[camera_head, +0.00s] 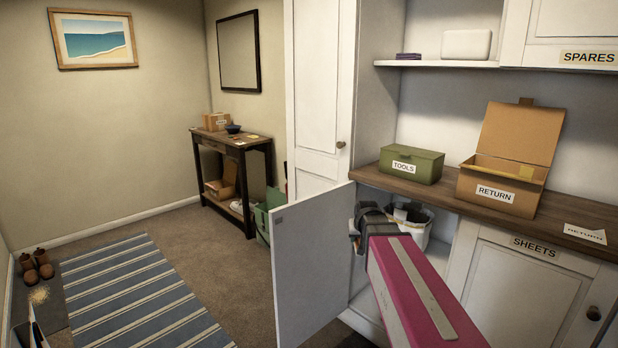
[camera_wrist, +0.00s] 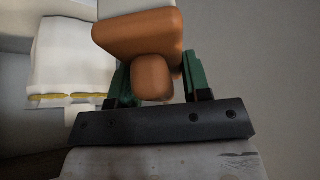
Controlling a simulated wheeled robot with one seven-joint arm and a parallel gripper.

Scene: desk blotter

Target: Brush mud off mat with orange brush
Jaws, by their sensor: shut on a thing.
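My gripper (camera_head: 357,232) is at the open lower cabinet in the head view, beside a white bin. In the wrist view my gripper (camera_wrist: 158,82) has its green fingers closed on the orange brush (camera_wrist: 135,42), around a rounded orange part. A pale part of the held thing shows above; bristles cannot be made out. In the head view the brush is hidden by my arm. A dark grey mat (camera_head: 55,318) lies at the far left with brown boots (camera_head: 38,264) on it. A tan, crumbly patch (camera_head: 38,296), perhaps the mud, lies on this mat.
The open white cabinet door (camera_head: 312,270) stands left of my arm. The white bin (camera_head: 412,224) is in the cabinet. A counter (camera_head: 440,190) above bears a green TOOLS box (camera_head: 411,165) and a RETURN box (camera_head: 495,190). A blue striped rug (camera_head: 140,290) and clear carpet lie left.

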